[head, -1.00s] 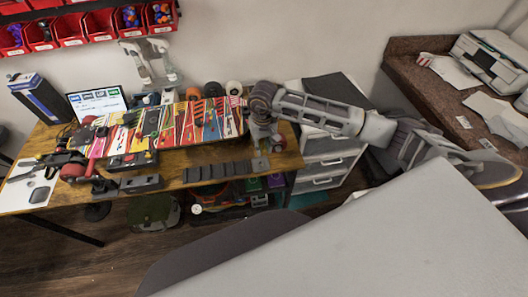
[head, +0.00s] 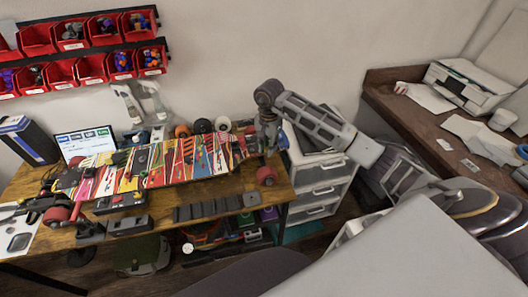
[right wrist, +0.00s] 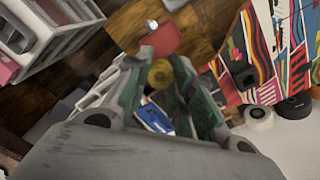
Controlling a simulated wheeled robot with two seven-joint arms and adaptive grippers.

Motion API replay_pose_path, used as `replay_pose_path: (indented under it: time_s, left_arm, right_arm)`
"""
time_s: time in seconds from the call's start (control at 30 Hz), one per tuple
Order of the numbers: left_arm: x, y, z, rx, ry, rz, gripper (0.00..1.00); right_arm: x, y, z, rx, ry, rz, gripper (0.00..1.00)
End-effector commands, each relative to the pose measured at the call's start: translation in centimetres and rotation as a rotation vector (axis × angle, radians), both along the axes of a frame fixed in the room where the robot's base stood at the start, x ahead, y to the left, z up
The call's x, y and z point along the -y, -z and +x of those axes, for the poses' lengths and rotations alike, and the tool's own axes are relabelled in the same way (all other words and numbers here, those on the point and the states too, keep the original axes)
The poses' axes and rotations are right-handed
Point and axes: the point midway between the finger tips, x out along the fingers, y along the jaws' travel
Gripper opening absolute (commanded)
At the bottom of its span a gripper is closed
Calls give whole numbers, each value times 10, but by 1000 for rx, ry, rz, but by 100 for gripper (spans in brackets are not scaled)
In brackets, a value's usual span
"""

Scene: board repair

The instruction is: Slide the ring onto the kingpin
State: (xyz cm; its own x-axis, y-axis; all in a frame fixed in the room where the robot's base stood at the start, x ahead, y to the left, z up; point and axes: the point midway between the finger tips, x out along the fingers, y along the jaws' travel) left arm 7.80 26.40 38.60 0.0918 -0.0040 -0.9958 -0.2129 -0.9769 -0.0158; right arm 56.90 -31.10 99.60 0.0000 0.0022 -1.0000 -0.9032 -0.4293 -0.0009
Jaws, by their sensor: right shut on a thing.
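The patterned skateboard (head: 160,165) lies on the workbench. My right gripper (head: 268,146) points down above that end. In the right wrist view, a small round yellow ring (right wrist: 160,73) sits between the fingertips of my right gripper (right wrist: 160,80), which are shut on it. The ring appears apart from the board. I cannot make out the kingpin in either view. My left gripper is not in view.
A white drawer unit (head: 318,180) stands right of the workbench (head: 165,207). Several wheels, including a black one (head: 202,126), stand behind the board. A dark socket strip (head: 208,207) lies in front. Red bins (head: 90,67) hang on the wall.

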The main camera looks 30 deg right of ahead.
Motion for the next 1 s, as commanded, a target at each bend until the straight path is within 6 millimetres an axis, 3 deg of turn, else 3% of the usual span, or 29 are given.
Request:
replay_pose_path:
  time_s: [0.4, 1.0]
  left_arm:
    - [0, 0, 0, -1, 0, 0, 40]
    - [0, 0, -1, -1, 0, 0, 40]
  right_arm:
    - [19, -3, -2, 0, 374, -1, 6]
    - [29, -1, -10, -1, 873, 0, 6]
